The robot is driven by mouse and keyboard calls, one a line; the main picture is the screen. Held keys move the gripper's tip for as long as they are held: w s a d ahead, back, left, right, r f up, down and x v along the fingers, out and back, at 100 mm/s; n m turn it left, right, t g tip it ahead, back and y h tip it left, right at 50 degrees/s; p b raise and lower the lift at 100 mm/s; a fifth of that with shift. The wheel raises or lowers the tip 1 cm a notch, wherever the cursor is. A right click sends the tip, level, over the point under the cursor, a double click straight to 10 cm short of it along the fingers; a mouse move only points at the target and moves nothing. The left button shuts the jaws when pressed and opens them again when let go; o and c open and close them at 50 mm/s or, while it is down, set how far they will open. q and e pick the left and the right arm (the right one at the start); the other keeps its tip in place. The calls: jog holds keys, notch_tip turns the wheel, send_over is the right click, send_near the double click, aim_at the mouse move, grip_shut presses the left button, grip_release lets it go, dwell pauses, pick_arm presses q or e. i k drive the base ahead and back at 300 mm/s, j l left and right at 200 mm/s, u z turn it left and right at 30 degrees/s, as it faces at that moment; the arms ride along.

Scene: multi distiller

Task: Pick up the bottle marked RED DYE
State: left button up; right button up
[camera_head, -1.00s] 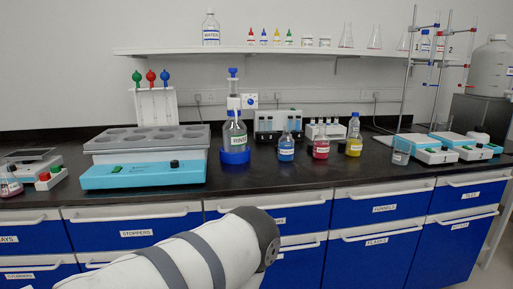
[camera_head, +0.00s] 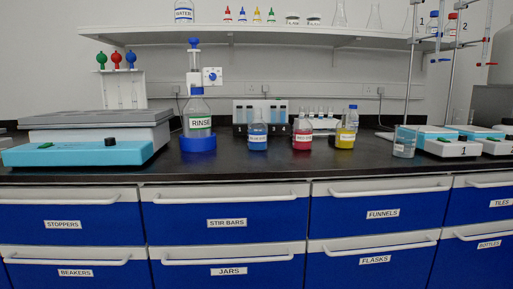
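A small bottle of red liquid with a white label (camera_head: 302,134) stands upright on the black bench, a little right of the picture's middle. Its label is too small to read with certainty; it is the only red-filled bottle in view now. A blue-filled bottle (camera_head: 258,136) stands to its left and a yellow-filled bottle (camera_head: 346,132) to its right, each a small gap away. Neither of my grippers is in view, and nothing is touching the red bottle.
The RINSE bottle (camera_head: 199,125) stands in a blue base left of the dye bottles. A beaker (camera_head: 404,143) and stirrer units (camera_head: 448,146) are to the right. A rack (camera_head: 322,122) stands behind. The bench front (camera_head: 240,168) is clear, above blue drawers.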

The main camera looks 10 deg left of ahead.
aim_at(302, 129)
jog(key=i+l+u, duration=0.1)
jog(key=l, duration=0.25)
jog(key=i+l+u, duration=0.1)
jog(key=l, duration=0.3)
jog(key=i+l+u, duration=0.1)
jog(key=i+l, duration=0.15)
jog(key=l, duration=0.15)
jog(key=i+l+u, duration=0.1)
jog(key=l, duration=0.3)
jog(key=i+l+u, duration=0.1)
jog(key=l, duration=0.3)
jog(key=i, duration=0.05)
